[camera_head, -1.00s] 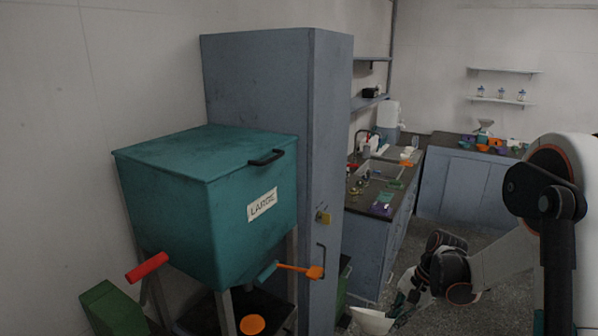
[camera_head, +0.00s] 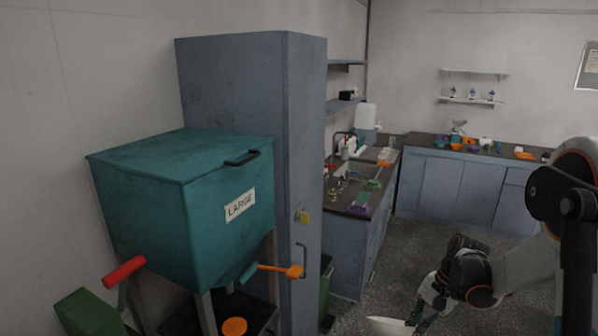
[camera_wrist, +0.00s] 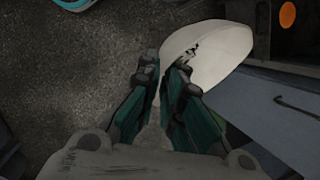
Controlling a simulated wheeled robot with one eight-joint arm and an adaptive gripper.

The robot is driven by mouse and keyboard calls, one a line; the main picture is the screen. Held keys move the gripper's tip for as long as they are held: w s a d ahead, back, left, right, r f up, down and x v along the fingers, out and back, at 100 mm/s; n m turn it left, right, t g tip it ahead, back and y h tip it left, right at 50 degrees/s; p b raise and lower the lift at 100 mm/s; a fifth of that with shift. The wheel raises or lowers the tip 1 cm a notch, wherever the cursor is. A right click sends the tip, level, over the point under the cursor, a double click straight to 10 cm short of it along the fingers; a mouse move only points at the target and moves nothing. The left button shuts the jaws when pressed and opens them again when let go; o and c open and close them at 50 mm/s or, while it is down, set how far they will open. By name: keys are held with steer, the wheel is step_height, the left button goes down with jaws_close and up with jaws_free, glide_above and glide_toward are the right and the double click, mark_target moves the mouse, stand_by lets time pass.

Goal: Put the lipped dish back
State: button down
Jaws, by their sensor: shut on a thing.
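The pale, cream-coloured lipped dish (camera_wrist: 220,55) is at the upper right of my gripper (camera_wrist: 165,70) in the wrist view. The gripper's dark green fingers are shut on the dish's near edge, and the dish sticks out beyond the fingertips to the right. In the head view my gripper (camera_head: 422,308) is low at the right of centre, and the dish (camera_head: 388,326) shows at the bottom edge, partly cut off. The dish is held above the floor. Its contents, if any, cannot be made out.
A teal hopper labelled LARGE (camera_head: 180,215) stands at left beside a tall blue-grey cabinet (camera_head: 250,120). A side counter with sink (camera_head: 345,200) and a back counter (camera_head: 440,180) hold several small coloured items. Open floor (camera_head: 400,255) lies between them.

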steer(key=s+a+f+n+g+h+b, duration=0.2)
steer(key=s+a+f+n+g+b, duration=0.1)
steer(key=a+f+n+b, duration=0.5)
step_height(320, 180, down, 2)
steer(key=shift+s+a+f+n+b, duration=0.1)
steer(key=shift+s+a+n+b, duration=0.3)
steer(key=shift+a+n, duration=0.35)
